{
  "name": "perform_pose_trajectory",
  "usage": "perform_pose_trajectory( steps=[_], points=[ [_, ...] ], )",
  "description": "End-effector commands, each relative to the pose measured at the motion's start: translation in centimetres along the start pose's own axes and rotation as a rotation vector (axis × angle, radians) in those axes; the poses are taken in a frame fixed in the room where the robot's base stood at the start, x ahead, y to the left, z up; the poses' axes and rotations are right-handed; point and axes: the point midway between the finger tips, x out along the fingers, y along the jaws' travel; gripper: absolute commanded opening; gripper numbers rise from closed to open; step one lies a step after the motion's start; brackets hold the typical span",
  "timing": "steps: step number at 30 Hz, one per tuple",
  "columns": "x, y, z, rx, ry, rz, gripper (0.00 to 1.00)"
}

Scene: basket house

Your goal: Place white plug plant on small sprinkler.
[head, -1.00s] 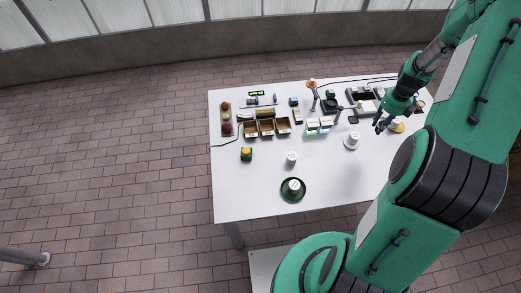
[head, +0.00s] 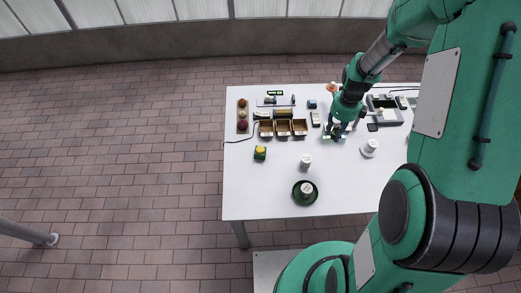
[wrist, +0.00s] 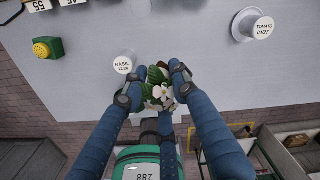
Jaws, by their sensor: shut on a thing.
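My gripper (wrist: 154,82) is shut on a small plant with white flowers and green leaves (wrist: 160,95), the white plug plant. In the head view my gripper (head: 338,131) hangs over the right middle of the table, above the boxes there. A green block with a round yellow dotted top (head: 260,153), which looks like the small sprinkler, stands at the left of the table. It also shows at the upper left of the wrist view (wrist: 47,48), apart from my gripper. Nothing is on its top. The plant's base is partly hidden by the fingers.
A white pot labelled BASIL (wrist: 122,65) and one labelled TOMATO (wrist: 262,28) stand on the white table (head: 250,195). A white pot sits in a green dish (head: 299,199) near the front. Cardboard boxes (head: 283,130) stand behind the block. The front left is clear.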

Motion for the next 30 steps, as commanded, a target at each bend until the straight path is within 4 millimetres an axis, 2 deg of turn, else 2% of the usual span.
perform_pose_trajectory(
  steps=[1,6,13,24,30],
  points=[
    [0.0,1.5,0.8,-0.038,0.0,0.0,0.12],
    [0.0,5.9,2.6,-0.155,-0.001,-0.001,0.12],
    [0.1,11.8,4.4,-0.312,-0.002,-0.002,0.12],
    [0.5,21.2,5.5,-0.563,-0.003,-0.003,0.12],
    [0.6,24.6,5.4,-0.659,-0.004,-0.004,0.12]
  ],
)
